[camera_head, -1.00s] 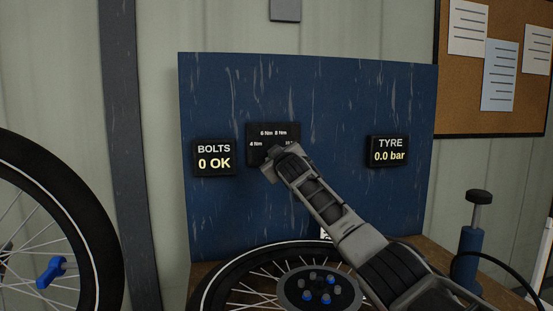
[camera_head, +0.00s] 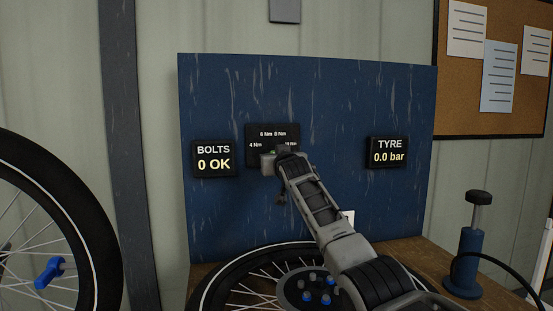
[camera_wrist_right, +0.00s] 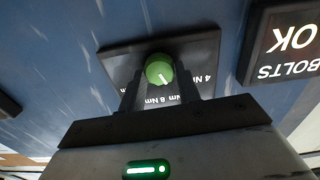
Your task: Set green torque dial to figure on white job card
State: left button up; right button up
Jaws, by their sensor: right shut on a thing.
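The green torque dial (camera_wrist_right: 159,70) sits on a black scale plate (camera_wrist_right: 195,55) on the blue board. Only a sliver of green shows in the head view (camera_head: 273,152). My right gripper (camera_wrist_right: 158,84) is shut on the dial, one dark finger on each side. The dial's white pointer mark slants down and slightly right in the wrist view, towards the inverted Nm labels; I cannot tell exactly which figure it meets. A white card (camera_head: 348,216) shows partly behind my right arm; its figure is hidden. My left gripper is out of view.
A BOLTS display (camera_head: 214,158) reading 0 OK is close left of the plate. A TYRE display (camera_head: 387,151) reads 0.0 bar. A wheel with a bolted hub (camera_head: 317,291) lies below my arm, and a blue pump (camera_head: 469,255) stands at right.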

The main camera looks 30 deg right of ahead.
jog(key=shift+r, duration=0.1)
dwell(0.3)
jog(key=o, duration=1)
